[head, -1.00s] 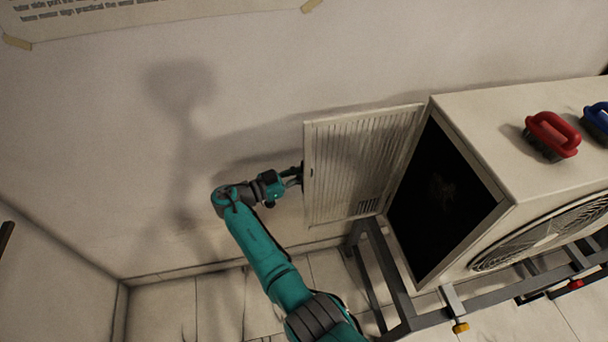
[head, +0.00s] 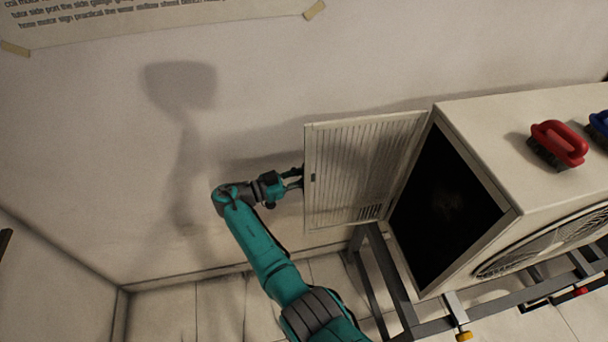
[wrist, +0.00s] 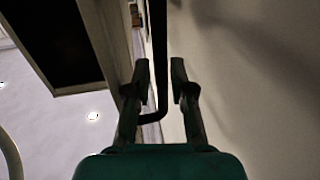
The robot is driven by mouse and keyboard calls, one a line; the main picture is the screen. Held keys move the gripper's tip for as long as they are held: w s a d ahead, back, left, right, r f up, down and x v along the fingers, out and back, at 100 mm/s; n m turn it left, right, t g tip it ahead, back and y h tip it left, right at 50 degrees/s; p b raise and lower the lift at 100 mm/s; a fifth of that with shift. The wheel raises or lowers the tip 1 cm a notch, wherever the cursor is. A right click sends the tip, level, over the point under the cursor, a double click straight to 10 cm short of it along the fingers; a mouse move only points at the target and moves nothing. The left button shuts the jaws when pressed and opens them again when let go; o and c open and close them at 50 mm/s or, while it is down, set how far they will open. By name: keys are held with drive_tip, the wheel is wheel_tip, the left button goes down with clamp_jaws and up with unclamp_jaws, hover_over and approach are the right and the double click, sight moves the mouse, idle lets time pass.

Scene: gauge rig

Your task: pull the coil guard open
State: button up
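The coil guard (head: 345,170) is a pale slatted panel in the head view. It stands swung out from the left side of the white outdoor unit (head: 480,120), and the dark opening (head: 440,210) behind it is exposed. My gripper (head: 297,178) is at the guard's free left edge, its tips partly hidden by the panel. In the wrist view my gripper (wrist: 161,75) has its two fingers apart, one on each side of a thin dark bent bar (wrist: 160,60), seemingly the guard's handle. Narrow gaps show between bar and fingers.
A red brush (head: 560,143) and a blue brush (head: 599,125) lie on top of the unit. A grey metal frame (head: 385,265) carries the unit. The wall (head: 250,90) is close behind the guard. Tiled floor (head: 215,310) lies below.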

drive_tip(key=v, duration=1.2)
idle(0.4)
